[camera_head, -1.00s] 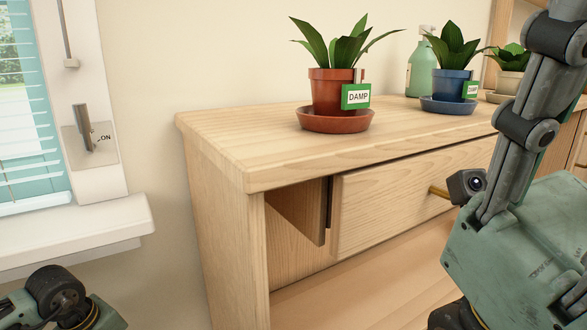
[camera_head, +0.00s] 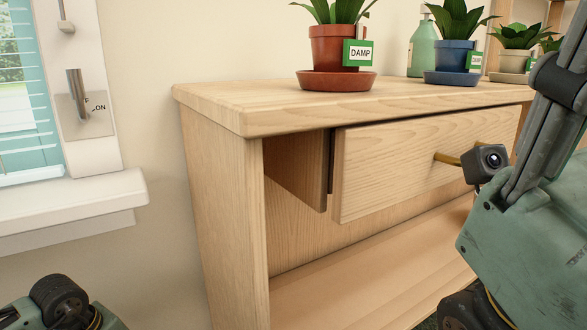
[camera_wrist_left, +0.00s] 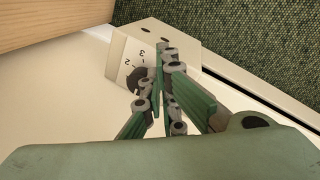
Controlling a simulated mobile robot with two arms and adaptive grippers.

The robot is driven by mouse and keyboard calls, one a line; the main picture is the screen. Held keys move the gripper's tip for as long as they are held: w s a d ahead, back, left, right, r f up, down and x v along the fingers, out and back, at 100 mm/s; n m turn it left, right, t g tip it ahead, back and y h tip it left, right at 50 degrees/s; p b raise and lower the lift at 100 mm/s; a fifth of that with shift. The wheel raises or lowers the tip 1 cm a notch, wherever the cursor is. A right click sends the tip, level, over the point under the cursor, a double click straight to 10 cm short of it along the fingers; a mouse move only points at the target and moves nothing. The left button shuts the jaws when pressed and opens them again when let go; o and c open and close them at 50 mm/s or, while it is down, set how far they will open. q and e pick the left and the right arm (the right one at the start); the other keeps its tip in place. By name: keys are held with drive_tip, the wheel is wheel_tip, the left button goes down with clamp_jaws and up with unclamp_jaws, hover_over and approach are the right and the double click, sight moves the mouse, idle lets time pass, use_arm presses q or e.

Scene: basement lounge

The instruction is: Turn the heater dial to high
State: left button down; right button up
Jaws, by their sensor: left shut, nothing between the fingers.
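In the left wrist view, a white heater box (camera_wrist_left: 190,40) sits low against the pale wall, near the floor. Its marked face carries a dark round dial (camera_wrist_left: 136,79) with the numbers 2 and 3 beside it. My left gripper (camera_wrist_left: 168,62) is shut and empty, its fingertips right by the dial and partly covering it. I cannot tell whether they touch it. The dial's pointer and its other marks are hidden. The head view does not show the heater. My right arm shows at the right there, but its fingers are out of view.
A wooden cabinet (camera_head: 225,200) with a drawer (camera_head: 400,165) stands at the middle and right. Potted plants (camera_head: 336,45) and a green bottle (camera_head: 422,50) are on top. A window sill (camera_head: 70,205) and an ON switch (camera_head: 83,105) are at the left. Green carpet (camera_wrist_left: 255,40) lies beyond the heater.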

use_arm(q)
drive_tip(key=shift+w, duration=0.65)
idle(0.8)
drive_tip(key=shift+w+a+r+p, duration=0.1)
drive_tip(key=shift+a+p, duration=0.25)
drive_tip(key=shift+p, duration=0.2)
drive_tip(key=shift+w+a+p, duration=0.2)
drive_tip(key=shift+a+p, duration=0.05)
drive_tip(key=shift+p, duration=0.05)
drive_tip(key=shift+w, duration=0.1)
drive_tip(key=shift+a, duration=0.15)
idle(0.4)
